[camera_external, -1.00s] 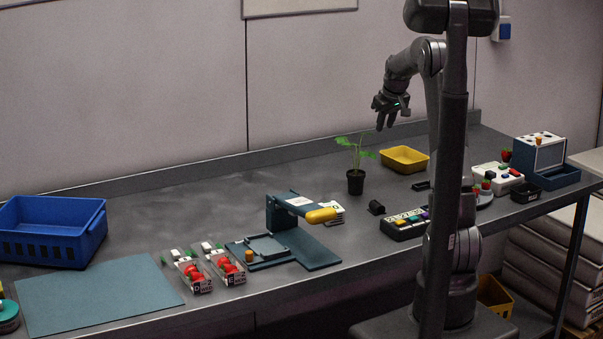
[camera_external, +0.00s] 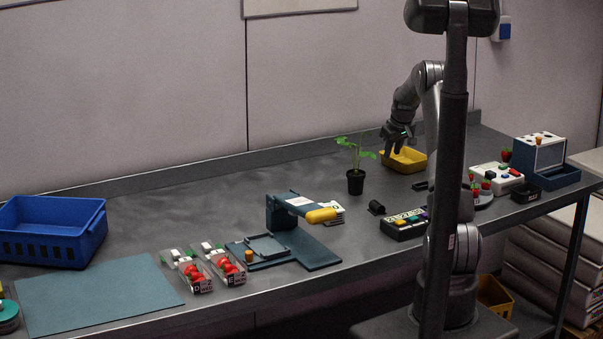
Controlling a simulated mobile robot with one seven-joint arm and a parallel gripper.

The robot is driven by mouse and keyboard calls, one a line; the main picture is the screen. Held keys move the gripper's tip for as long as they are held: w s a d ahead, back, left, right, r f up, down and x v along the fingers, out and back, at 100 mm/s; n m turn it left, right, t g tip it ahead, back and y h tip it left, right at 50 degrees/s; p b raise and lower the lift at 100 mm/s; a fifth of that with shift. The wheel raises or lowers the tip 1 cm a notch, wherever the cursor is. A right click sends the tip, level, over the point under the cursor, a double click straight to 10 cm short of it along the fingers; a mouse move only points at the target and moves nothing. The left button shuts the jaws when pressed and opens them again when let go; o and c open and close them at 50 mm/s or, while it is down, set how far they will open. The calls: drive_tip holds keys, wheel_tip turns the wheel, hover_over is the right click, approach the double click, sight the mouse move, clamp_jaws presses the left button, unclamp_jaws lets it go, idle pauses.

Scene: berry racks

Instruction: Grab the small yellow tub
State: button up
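The small yellow tub (camera_external: 411,162) sits on the grey bench, right of the potted plant and close to the back edge. My gripper (camera_external: 392,154) is down at the tub's left side, with its fingers at the rim and overlapping part of the tub in view. The fingers are small and dark here, so I cannot tell whether they are open or closed on the rim. The tub looks upright and resting on the bench.
A potted plant (camera_external: 355,182) stands just left of the tub. A keypad box (camera_external: 404,225) and a small black block (camera_external: 376,207) lie in front. A white device (camera_external: 497,178) is to the right. The bench behind the plant is clear.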

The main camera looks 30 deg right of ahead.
sight(392, 160)
drive_tip(key=shift+x, duration=2)
drive_tip(key=shift+s+d+f, duration=0.15)
drive_tip(key=shift+f, duration=0.15)
drive_tip(key=shift+c, duration=0.6)
clamp_jaws()
